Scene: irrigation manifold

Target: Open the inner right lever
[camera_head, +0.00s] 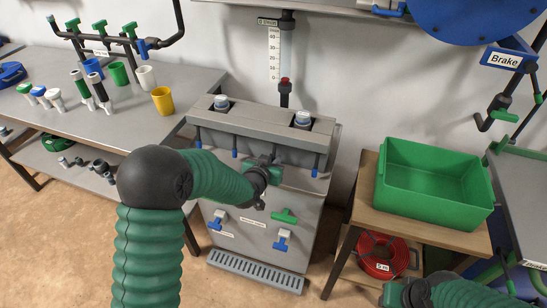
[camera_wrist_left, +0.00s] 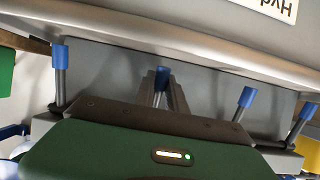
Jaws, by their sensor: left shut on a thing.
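The grey manifold cabinet (camera_head: 300,190) stands in the middle of the head view, with a row of thin grey levers with blue tips under its top. The outer left lever (camera_head: 198,140), inner left lever (camera_head: 234,148) and outer right lever (camera_head: 315,165) hang down. My left gripper (camera_head: 268,163) hides the inner right lever there. In the wrist view, which looks upside down, that inner right lever (camera_wrist_left: 162,77) stands between the fingers of my left gripper (camera_wrist_left: 161,92), which is shut on it. The outer right lever (camera_wrist_left: 58,75) and inner left lever (camera_wrist_left: 245,99) are free on either side. My right gripper (camera_head: 393,293) is partly seen at the bottom; its fingers are unclear.
Below my left gripper are a green handle (camera_head: 284,216) and blue-and-white taps (camera_head: 282,240) on the cabinet front. A green bin (camera_head: 432,190) stands on a wooden stand at right. A table (camera_head: 120,125) with cups and bottles is at left.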

